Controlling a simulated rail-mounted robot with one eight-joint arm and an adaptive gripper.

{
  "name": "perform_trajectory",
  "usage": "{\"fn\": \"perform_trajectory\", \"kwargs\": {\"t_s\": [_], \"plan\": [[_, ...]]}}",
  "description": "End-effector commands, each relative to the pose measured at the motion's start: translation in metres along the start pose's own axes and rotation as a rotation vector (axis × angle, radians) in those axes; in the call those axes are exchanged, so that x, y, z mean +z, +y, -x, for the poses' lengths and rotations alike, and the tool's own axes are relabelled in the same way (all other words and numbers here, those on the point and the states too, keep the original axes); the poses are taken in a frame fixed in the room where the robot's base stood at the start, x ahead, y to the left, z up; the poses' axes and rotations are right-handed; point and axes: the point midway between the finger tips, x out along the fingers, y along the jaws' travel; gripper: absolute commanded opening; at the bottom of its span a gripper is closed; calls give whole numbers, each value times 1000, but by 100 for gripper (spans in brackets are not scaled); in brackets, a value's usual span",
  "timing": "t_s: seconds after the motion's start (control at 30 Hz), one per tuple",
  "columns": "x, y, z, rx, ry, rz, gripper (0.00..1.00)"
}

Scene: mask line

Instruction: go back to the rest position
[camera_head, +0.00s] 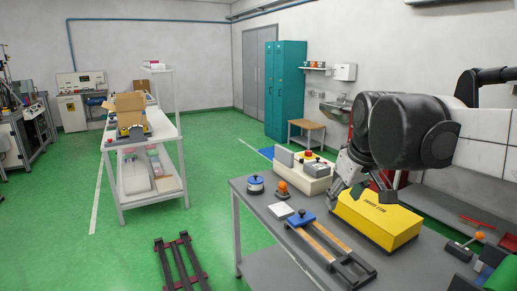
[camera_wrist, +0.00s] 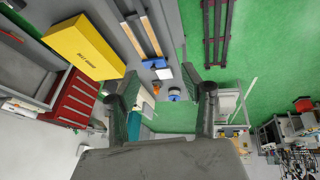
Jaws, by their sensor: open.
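My arm comes in from the right edge of the head view.
The yellow box (camera_head: 380,218) lies on the worktable, with a rail fixture (camera_head: 330,246), a control box with a red button (camera_head: 308,168) and a blue-topped round piece (camera_head: 255,184) nearby. A dark rack (camera_head: 181,264) lies on the open green floor.

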Motion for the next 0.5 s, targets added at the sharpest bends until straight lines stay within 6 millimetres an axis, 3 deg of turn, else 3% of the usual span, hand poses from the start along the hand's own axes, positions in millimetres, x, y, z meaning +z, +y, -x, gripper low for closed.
{"fn": "perform_trajectory", "kwargs": {"t_s": [0.03, 0.23, 0.5], "plan": [[17, -6, 2, 5, 12, -25, 44], [75, -28, 4, 20, 61, -133, 44], [151, -57, -8, 33, 130, -275, 44]]}}
